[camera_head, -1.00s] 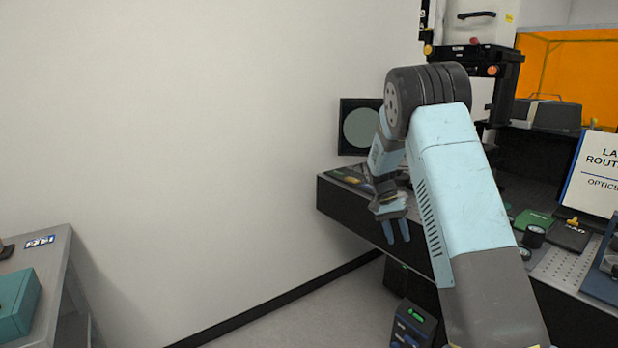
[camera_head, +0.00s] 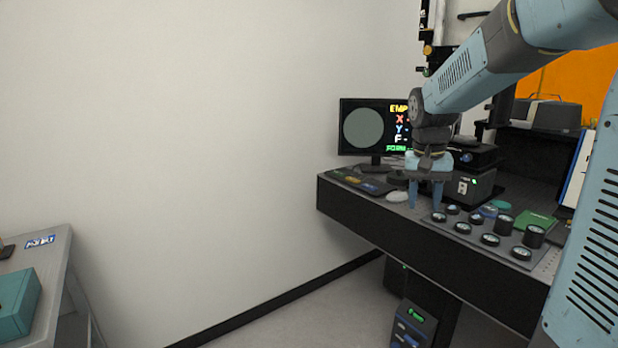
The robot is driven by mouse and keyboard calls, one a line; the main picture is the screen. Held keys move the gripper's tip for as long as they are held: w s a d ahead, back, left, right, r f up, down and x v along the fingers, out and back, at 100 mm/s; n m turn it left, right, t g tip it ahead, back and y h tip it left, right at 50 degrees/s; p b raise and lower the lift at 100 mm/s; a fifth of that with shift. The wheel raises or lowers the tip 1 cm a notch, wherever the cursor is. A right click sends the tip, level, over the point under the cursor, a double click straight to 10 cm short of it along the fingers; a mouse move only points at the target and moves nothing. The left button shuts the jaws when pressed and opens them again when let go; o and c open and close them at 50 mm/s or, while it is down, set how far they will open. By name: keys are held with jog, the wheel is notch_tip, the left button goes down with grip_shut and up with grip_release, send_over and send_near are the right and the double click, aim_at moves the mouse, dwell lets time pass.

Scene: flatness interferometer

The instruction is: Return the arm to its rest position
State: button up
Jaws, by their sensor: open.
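My gripper (camera_head: 426,197) points down over the front part of the dark optics table (camera_head: 400,222). Its two blue fingers are apart, and I see nothing between them. The arm comes in from the right edge and bends down to the gripper. The fingertips appear close to the table top, beside a tray of small round optics (camera_head: 475,235). I cannot tell whether they touch anything. My arm hides part of the equipment behind it.
A monitor (camera_head: 363,128) with a grey disc and coloured text stands behind the gripper. A white round piece (camera_head: 397,196) lies left of the fingers. A teal box (camera_head: 15,302) sits on the side table at left. Floor between is clear.

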jog(key=s+a+r+n+t, duration=0.1)
jog(key=s+t, duration=0.1)
jog(key=s, duration=0.9)
jog(key=s+a+r+n+t, duration=0.1)
jog(key=s+r+n+t, duration=0.1)
jog(key=s, duration=0.9)
jog(key=shift+a+t+y, duration=0.35)
jog(key=shift+t+y, duration=0.05)
jog(key=shift+w+d, duration=0.1)
